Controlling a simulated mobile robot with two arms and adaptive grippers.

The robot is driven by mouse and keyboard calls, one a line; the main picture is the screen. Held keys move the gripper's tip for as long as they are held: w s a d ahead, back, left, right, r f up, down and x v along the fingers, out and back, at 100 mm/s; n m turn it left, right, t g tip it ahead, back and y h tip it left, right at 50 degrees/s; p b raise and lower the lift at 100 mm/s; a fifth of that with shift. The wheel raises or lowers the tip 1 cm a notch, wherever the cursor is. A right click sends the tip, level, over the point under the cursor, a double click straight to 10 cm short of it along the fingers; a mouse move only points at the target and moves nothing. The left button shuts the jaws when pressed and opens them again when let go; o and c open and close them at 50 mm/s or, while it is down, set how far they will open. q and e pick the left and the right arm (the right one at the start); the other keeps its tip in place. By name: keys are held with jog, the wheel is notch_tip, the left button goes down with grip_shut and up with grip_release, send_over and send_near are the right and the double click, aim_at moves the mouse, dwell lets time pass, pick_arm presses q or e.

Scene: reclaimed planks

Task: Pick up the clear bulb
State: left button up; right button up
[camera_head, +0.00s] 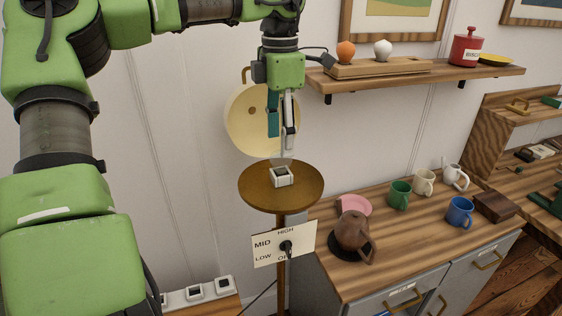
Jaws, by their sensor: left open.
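A pale, see-through shape that looks like the clear bulb (281,161) stands in a small white socket (283,179). The socket sits on a round brown stand top (256,194). My left gripper (281,138) points straight down just above the bulb. Its two fingers are apart, with nothing visibly held between them. The bulb is faint and small, so its exact outline and whether a fingertip touches it cannot be told. My right gripper is not in view.
A sign with a dial (285,246) is on the stand's post. A cream disc (246,118) is behind the gripper. A wall shelf (415,78) holds an orange bulb (346,51) and a white bulb (383,49). A counter (415,232) carries a brown teapot (352,231) and several mugs.

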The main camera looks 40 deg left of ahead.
aim_at(281, 159)
pick_arm(q)
jog(key=shift+d+f, duration=0.1)
jog(key=shift+f, duration=0.45)
notch_tip(281, 159, down, 4)
jog(key=shift+f+p, duration=0.2)
jog(key=shift+p, duration=0.75)
jog(key=shift+f, duration=0.15)
jog(key=shift+d, duration=0.1)
jog(key=c, duration=1.1)
